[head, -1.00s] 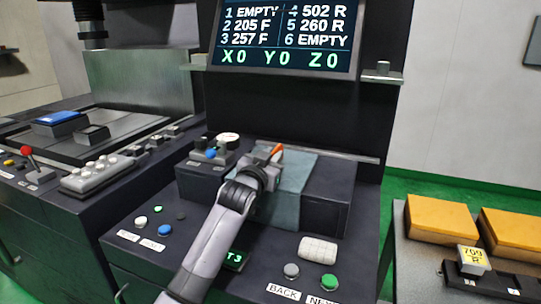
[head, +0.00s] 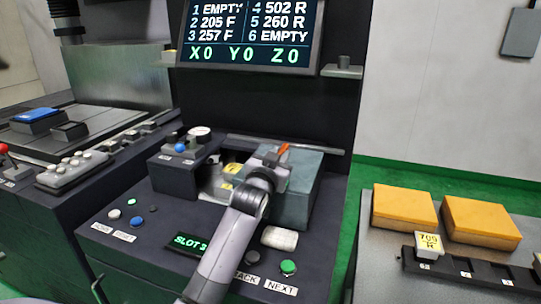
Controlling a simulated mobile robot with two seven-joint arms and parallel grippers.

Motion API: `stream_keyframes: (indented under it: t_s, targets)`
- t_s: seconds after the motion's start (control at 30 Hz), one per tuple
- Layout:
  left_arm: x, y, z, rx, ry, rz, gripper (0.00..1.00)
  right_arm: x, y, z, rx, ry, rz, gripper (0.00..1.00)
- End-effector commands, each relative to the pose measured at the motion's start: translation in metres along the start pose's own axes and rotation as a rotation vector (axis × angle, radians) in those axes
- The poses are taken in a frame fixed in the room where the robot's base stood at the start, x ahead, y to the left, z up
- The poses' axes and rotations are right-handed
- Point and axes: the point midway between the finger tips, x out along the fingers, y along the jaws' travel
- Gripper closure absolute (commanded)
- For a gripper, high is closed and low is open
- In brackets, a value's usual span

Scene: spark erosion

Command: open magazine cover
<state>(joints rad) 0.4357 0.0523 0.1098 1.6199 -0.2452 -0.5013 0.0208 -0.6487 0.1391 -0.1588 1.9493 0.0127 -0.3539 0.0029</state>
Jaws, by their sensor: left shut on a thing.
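The magazine cover (head: 302,180) is a grey-teal box-shaped lid on the console, to the right of an uncovered opening. In the opening, yellow labelled pieces (head: 232,169) show on a pale metal part. My left gripper (head: 276,158) is at the cover's upper left side, shut on its handle, of which an orange-red tip (head: 285,148) shows. The fingers and wrist hide most of the handle and part of the opening. My right gripper is not in view.
A dial block (head: 182,153) stands left of the opening. A white ribbed knob (head: 280,238) and a green NEXT button (head: 288,267) lie in front. The screen (head: 248,35) is above. A side table with orange blocks (head: 404,207) stands at right.

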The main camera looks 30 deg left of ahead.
Motion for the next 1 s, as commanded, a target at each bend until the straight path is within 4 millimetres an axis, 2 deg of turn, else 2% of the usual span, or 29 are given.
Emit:
stream_keyframes:
  t_s: [0.23, 0.7, 0.73, 0.77, 1.0]
  targets:
    - [0.000, 0.016, -0.004, -0.001, 0.003, 0.002, 1.00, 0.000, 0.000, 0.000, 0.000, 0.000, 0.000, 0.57]
    - [0.000, 0.018, -0.005, 0.001, 0.004, 0.001, 1.00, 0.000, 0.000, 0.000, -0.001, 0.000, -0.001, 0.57]
    - [0.000, 0.018, -0.005, 0.001, 0.005, 0.001, 0.71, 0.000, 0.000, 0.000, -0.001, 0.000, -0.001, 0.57]
    - [0.000, 0.018, -0.005, 0.001, 0.004, 0.001, 0.61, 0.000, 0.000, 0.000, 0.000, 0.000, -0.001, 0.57]
    - [0.000, 0.018, -0.004, 0.000, 0.002, 0.000, 0.60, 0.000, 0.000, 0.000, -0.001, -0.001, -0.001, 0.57]
